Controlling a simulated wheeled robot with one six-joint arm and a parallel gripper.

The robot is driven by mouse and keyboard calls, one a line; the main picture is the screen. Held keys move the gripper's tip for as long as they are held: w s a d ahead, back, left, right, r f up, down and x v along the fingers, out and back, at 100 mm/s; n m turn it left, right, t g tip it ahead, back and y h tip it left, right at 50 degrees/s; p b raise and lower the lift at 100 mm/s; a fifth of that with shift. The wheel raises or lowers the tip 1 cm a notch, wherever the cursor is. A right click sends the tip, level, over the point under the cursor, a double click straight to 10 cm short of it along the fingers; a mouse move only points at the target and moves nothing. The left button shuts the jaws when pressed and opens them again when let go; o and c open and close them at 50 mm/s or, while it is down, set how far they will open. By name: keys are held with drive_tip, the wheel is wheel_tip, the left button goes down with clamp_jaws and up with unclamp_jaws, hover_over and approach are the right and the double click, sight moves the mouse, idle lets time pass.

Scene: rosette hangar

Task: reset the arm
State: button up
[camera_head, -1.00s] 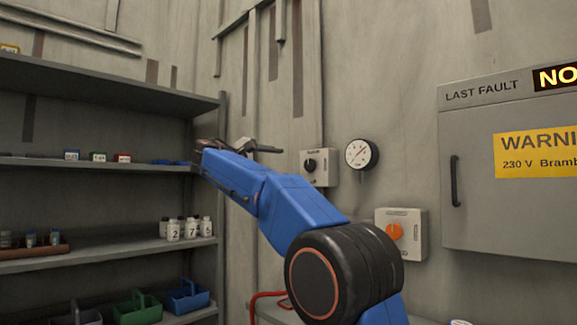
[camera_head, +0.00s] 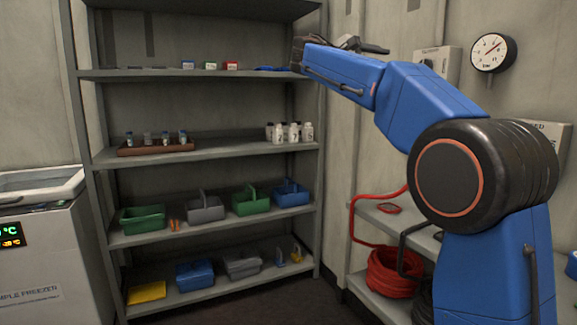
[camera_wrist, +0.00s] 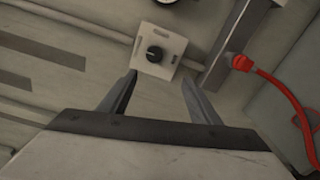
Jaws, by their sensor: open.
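My gripper (camera_wrist: 158,98) is open and empty in the wrist view, its two dark fingers spread apart. Between and beyond the fingertips is a pale wall box with a black knob (camera_wrist: 154,54); I see no contact with it. In the head view my blue arm rises at the right and reaches left. My gripper (camera_head: 362,46) shows there at the arm's far end, partly hidden by the wrist, near the shelf's right post.
A grey shelf unit (camera_head: 215,154) holds bottles, vials, small boxes, baskets and bins. A sample freezer (camera_head: 45,255) stands at the left. A gauge (camera_head: 491,52) hangs on the right wall. Some dark floor is clear.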

drive_tip(key=s+d+f+y, duration=0.2)
drive_tip(key=s+f+y, duration=0.2)
drive_tip(key=s+f, duration=0.7)
drive_tip(key=s+d+f+y, duration=0.2)
drive_tip(key=s+f+y, duration=0.2)
drive_tip(key=s+f, duration=0.65)
drive_tip(key=s+a+f+m+y, duration=0.2)
drive_tip(key=s+a+f, duration=0.1)
drive_tip(key=s+f, duration=0.5)
drive_tip(key=s+a+f+m+g+y, duration=0.1)
drive_tip(key=s+a+f+m+y, duration=0.1)
drive_tip(key=s+f, duration=0.6)
drive_tip(key=s+a+f+m+y, duration=0.2)
drive_tip(key=s+f, duration=0.6)
drive_tip(key=f, duration=1)
drive_tip(key=a+y, duration=0.2)
drive_tip(key=a, duration=0.1)
drive_tip(key=shift+s+f+m+g, duration=0.15)
drive_tip(key=shift+s+m+g, duration=0.15)
drive_tip(key=shift+s, duration=0.1)
